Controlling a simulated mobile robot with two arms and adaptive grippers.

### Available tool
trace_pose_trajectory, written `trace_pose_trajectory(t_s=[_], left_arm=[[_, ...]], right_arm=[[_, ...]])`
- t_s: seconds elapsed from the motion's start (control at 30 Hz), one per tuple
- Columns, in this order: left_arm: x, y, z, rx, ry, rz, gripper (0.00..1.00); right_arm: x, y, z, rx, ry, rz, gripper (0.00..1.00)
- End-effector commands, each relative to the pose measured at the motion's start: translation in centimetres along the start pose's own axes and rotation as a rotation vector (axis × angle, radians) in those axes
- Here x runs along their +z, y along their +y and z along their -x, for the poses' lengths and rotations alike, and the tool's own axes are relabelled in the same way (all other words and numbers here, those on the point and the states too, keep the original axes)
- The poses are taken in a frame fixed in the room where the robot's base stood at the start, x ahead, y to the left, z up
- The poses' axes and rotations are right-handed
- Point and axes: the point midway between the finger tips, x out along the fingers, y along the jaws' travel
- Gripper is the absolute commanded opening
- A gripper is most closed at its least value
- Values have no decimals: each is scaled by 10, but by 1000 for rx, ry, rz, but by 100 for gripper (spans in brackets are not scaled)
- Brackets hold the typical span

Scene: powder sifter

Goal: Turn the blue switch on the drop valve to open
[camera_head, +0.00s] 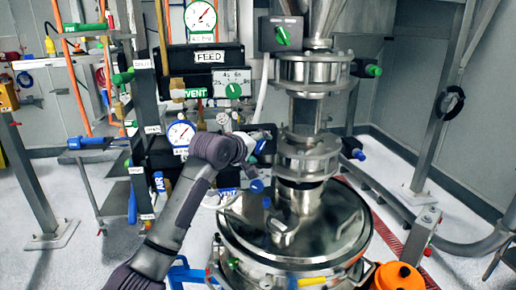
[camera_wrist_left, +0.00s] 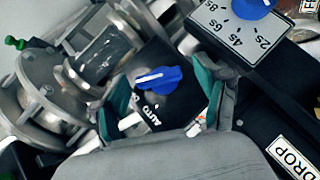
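The blue switch (camera_wrist_left: 158,78) sits on a small black box and shows between my left gripper's fingers in the left wrist view. Its pointer lies slantwise; the word AUTO is readable below it, and another label is partly covered. My left gripper (camera_wrist_left: 160,88) is open, one teal-padded finger on each side of the switch, with visible space between pads and knob. In the head view my left gripper (camera_head: 258,143) is at the black box beside the lower metal valve (camera_head: 308,160), and the switch is mostly hidden there. My right gripper is in neither view.
A blue timer dial (camera_wrist_left: 255,5) and a DROP label (camera_wrist_left: 290,157) are close to the right finger. A green switch (camera_head: 282,36) is on the box above. Gauges and the FEED panel (camera_head: 210,57) stand left; the steel sifter lid (camera_head: 335,225) is below.

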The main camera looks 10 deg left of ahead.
Motion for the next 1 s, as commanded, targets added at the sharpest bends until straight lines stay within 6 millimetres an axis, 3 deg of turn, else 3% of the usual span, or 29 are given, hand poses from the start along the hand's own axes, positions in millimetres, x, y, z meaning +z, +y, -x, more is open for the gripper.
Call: trace_pose_trajectory(t_s=[0.37, 0.53, 0.8, 1.0], left_arm=[[-1, 2, 7, 5, 2, 0, 76], [-1, 1, 32, 6, 3, 0, 76], [-1, 1, 89, 5, 2, -1, 76], [0, 0, 114, 2, 1, 0, 76]], right_arm=[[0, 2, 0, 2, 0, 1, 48], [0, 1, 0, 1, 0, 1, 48], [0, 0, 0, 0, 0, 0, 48], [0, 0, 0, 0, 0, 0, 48]])
